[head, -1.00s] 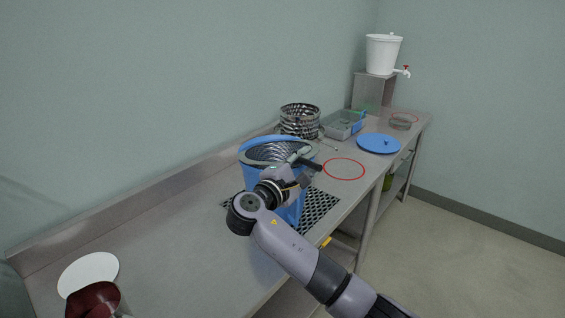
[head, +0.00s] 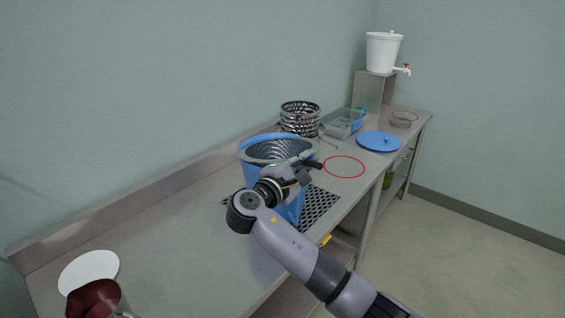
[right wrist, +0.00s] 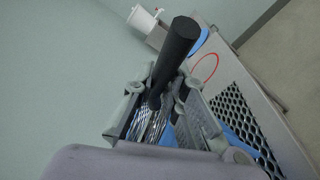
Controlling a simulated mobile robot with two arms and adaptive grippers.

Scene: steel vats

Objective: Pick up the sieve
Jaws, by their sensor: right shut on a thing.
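The sieve (head: 268,151) is a metal mesh bowl with a flat grey rim and a black handle. It sits in the mouth of a blue bucket (head: 290,212) on the steel table. My right gripper (head: 302,170) is at the handle on the bucket's right side and is shut on it. In the right wrist view the black handle (right wrist: 175,55) runs between the fingers, and part of the mesh (right wrist: 150,122) shows below. The gripper and wrist hide part of the bucket's front. My left gripper is not in view.
A perforated drain plate (head: 319,204) lies beside the bucket. Behind stand a shiny metal basket (head: 300,117), a grey tray (head: 343,124) and a blue lid (head: 379,141). A red ring (head: 344,167) marks bare table.

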